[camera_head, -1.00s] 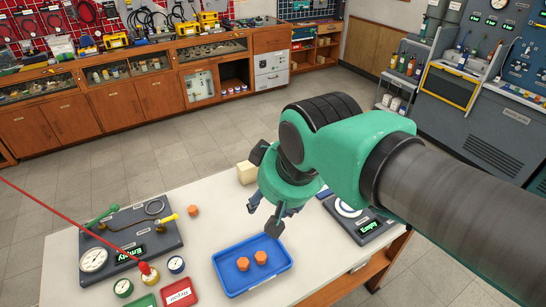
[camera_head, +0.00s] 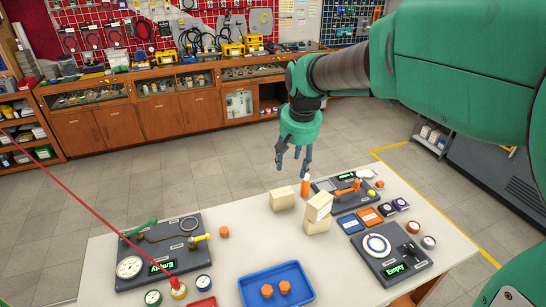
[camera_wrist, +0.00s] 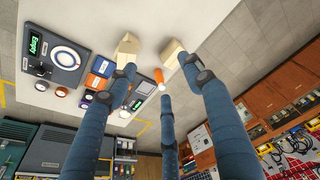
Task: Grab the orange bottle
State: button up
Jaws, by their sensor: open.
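The orange bottle (camera_head: 305,187) stands upright near the table's back edge, between cream blocks. My gripper (camera_head: 293,168) is open and empty, with its fingers pointing down, above and slightly left of the bottle in the head view. In the wrist view the bottle (camera_wrist: 159,76) shows between the spread fingers, apart from them as far as I can tell.
One cream block (camera_head: 282,198) lies left of the bottle; stacked cream blocks (camera_head: 317,222) stand in front right. A grey panel (camera_head: 348,193) is right of it. A blue tray (camera_head: 246,292) with orange pieces is at the front. The table's middle left is clear.

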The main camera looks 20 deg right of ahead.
jog(key=w+d+f+m+g+p, duration=0.1)
jog(key=w+d+f, duration=0.2)
jog(key=w+d, duration=0.15)
jog(key=w+d+f+p, duration=0.2)
jog(key=w+d+f, duration=0.1)
jog(key=w, duration=0.3)
jog(key=m+g+p, duration=0.1)
jog(key=g+p, duration=0.1)
jog(key=p, duration=0.1)
send_over(305, 187)
jog(key=w, duration=0.2)
jog(key=f, duration=0.7)
jog(key=d+f, duration=0.1)
jog(key=f, duration=0.3)
jog(key=shift+s+f, duration=0.2)
jog(key=shift+f, duration=0.05)
jog(key=shift+w+d+f, duration=0.1)
jog(key=shift+f, duration=0.2)
jog(key=shift+f+b, duration=0.7)
jog(key=shift+f, duration=3.6)
jog(key=shift+f+b, duration=0.55)
jog(key=shift+f, duration=2.05)
